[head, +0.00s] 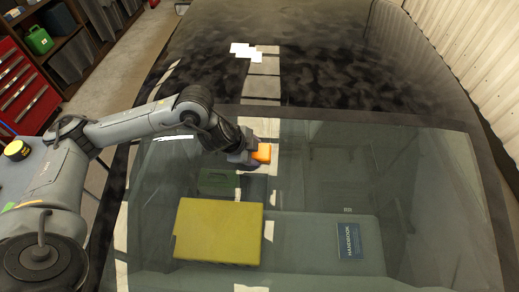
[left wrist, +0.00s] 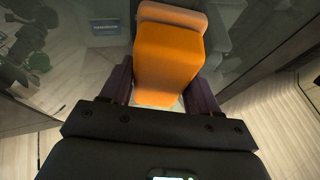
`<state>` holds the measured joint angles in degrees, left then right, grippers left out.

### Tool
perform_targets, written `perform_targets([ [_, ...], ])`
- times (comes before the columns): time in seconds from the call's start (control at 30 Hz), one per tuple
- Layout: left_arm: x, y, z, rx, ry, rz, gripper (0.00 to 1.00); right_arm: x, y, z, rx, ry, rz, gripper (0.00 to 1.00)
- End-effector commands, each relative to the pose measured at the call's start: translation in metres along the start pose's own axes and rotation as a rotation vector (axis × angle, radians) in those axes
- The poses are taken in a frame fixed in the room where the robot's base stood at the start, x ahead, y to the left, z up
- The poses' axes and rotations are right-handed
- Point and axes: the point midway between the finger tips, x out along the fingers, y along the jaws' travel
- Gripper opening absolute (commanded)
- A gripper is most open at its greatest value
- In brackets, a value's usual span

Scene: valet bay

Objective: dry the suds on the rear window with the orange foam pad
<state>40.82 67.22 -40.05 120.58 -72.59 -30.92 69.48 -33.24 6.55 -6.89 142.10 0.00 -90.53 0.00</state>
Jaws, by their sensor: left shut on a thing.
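The orange foam pad (head: 262,153) is held in my left gripper (head: 250,154) over the upper middle of the rear window (head: 310,175). In the left wrist view the pad (left wrist: 168,55) fills the space between the two dark fingers of the left gripper (left wrist: 158,88). I cannot tell whether the pad touches the glass. No suds stand out clearly; pale patches on the glass look like reflections, and I cannot tell suds from them. My right gripper is not in view.
Through the glass show a yellow box (head: 218,232), a dark green case (head: 217,181) and a blue handbook (head: 348,241). The dark mottled roof (head: 330,75) lies beyond. A red tool chest (head: 25,90) stands left, a corrugated wall (head: 465,45) right.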

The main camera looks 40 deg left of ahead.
Motion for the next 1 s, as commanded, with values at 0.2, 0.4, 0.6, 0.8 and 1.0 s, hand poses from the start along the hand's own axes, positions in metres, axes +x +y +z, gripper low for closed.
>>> perform_targets([
  [0.2,-0.004,0.001,0.015,0.0,-0.009,0.003,0.37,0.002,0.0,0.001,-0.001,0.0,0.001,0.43],
  [0.4,-0.007,0.0,0.021,-0.001,-0.009,0.0,0.36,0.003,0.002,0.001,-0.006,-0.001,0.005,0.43],
  [0.6,-0.013,0.0,0.035,0.001,-0.009,0.0,0.36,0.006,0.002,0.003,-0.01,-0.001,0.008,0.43],
  [0.8,-0.02,0.0,0.046,0.001,-0.006,-0.001,0.36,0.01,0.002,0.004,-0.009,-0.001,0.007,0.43],
  [1.0,-0.022,0.0,0.048,0.001,-0.003,0.0,0.36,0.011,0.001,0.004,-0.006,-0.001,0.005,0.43],
])
